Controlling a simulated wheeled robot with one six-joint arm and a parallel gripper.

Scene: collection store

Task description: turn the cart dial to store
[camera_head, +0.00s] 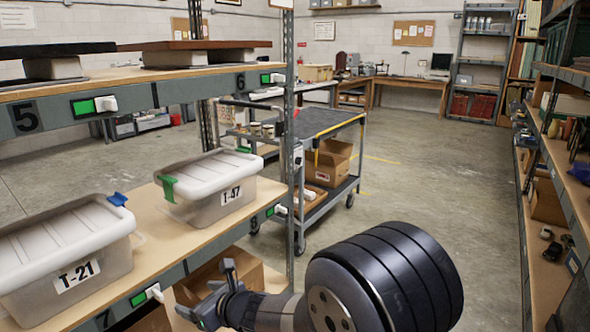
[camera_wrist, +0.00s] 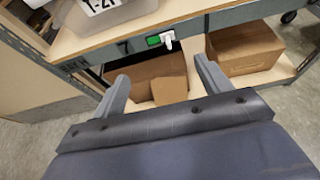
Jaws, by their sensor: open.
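The grey cart (camera_head: 318,121) stands on the floor just beyond the end of the left shelving in the head view, partly hidden by a shelf post. My gripper (camera_head: 212,292) is low at the lower shelf's front edge, well short of the cart. In the wrist view my gripper (camera_wrist: 161,72) has its fingers wide apart with nothing between them. The cart is not recognisable there.
Left shelving holds lidded bins T-21 (camera_head: 82,262) and T-47 (camera_head: 222,198). Green-lit tags with white levers (camera_head: 146,295) line its edges. Cardboard boxes (camera_wrist: 245,48) sit on the bottom shelf. Another rack (camera_head: 560,185) stands right. The aisle floor (camera_head: 430,190) between is clear.

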